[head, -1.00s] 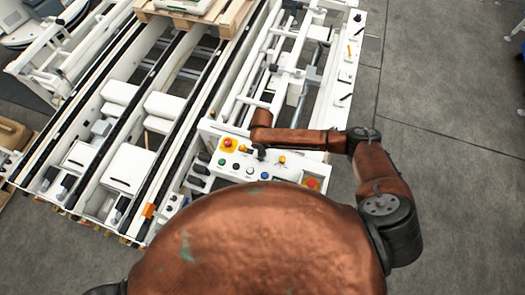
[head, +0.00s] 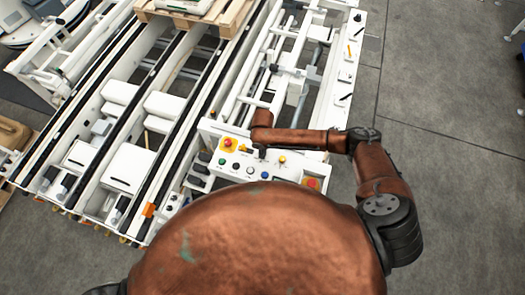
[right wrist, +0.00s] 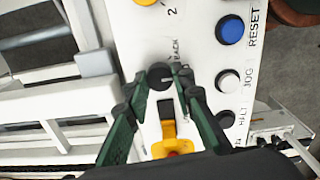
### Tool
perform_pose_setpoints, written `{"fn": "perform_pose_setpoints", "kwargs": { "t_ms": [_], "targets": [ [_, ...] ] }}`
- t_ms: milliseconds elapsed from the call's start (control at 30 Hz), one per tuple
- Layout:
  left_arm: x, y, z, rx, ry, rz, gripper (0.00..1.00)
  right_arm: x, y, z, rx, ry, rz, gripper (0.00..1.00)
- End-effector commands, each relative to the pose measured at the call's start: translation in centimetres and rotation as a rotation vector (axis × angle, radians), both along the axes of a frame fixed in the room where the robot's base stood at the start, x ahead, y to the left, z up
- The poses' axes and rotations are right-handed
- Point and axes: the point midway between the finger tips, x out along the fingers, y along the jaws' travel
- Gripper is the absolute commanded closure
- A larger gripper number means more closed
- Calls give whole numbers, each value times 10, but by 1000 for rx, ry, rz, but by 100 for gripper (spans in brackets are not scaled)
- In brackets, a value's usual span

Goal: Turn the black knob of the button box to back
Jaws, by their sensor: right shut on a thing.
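The button box (head: 290,172) is a white panel with coloured buttons in the head view. Its black knob (right wrist: 160,74) shows in the right wrist view, with a partly covered label that seems to read BACK just beside it. My right gripper (right wrist: 160,87) has its two green, dark-tipped fingers on either side of the knob and is shut on it. In the head view my right gripper (head: 260,151) is small and hides most of the knob. Which way the knob points I cannot tell. My left gripper is not in view.
A red emergency stop (head: 228,144) on yellow is left of the knob, another (head: 312,183) at the right end. A yellow control (head: 282,159) and blue (right wrist: 230,29), white (right wrist: 228,81) and black (right wrist: 225,119) buttons sit close by. Conveyor rails (head: 185,110) lie left; open floor (head: 450,170) right.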

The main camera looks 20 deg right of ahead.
Motion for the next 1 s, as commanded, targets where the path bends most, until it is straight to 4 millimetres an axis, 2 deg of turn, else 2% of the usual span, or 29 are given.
{"fn": "perform_pose_setpoints", "kwargs": {
  "t_ms": [367, 1000],
  "targets": [
    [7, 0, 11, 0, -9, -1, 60, 0, 0, 2, 0, 1, 135, 100],
    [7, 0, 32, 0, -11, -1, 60, -1, 1, 1, 0, 1, 645, 100]
  ]
}}
